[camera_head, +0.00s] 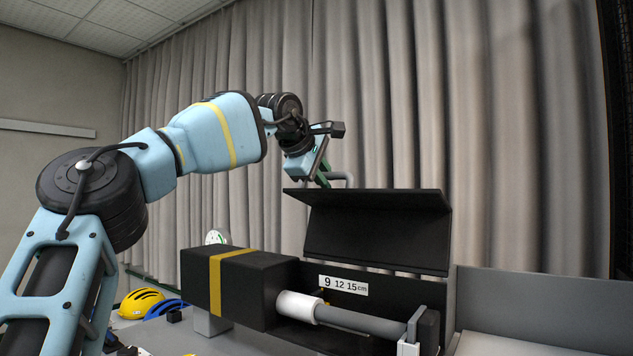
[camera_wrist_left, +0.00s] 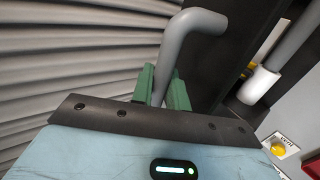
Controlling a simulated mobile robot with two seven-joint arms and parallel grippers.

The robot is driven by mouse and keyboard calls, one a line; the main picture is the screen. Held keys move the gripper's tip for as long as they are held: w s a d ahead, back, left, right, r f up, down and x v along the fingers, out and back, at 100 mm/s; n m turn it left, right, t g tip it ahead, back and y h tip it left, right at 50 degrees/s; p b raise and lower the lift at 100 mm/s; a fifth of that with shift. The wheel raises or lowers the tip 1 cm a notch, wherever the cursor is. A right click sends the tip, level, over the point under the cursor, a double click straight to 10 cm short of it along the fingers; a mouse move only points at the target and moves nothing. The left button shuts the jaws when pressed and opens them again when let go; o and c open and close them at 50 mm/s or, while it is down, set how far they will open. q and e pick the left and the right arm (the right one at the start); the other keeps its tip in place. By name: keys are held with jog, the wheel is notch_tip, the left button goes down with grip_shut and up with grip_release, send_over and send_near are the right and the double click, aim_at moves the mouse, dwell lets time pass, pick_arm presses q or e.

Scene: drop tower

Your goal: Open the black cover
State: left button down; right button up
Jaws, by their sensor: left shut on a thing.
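The black cover (camera_head: 378,228) stands raised and tilted back above the black box of the apparatus, whose inside shows open to the front. A grey bent handle (camera_head: 343,176) sticks up behind the cover's upper left edge. My left gripper (camera_head: 323,177) is at this handle. In the left wrist view, the green fingers of the gripper (camera_wrist_left: 162,88) are closed around the grey handle (camera_wrist_left: 180,48), with the black cover beside it. The fingertips are partly hidden in the head view. My right gripper does not show.
Inside the box are a white collar (camera_head: 298,307) on a grey rod (camera_head: 360,322) and a label (camera_head: 343,286) with numbers. A black block with a yellow band (camera_head: 215,283) adjoins on the left. Yellow (camera_head: 139,302) and blue helmets lie farther left. Grey curtains hang behind.

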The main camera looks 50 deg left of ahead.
pick_arm(q)
jog(key=shift+w+a+r, duration=0.1)
jog(key=shift+w+a, duration=0.1)
jog(key=shift+w, duration=0.3)
jog(key=shift+w+a, duration=0.15)
jog(key=shift+w, duration=0.35)
jog(key=c, duration=1.4)
grip_release()
jog(key=shift+v, duration=3.9)
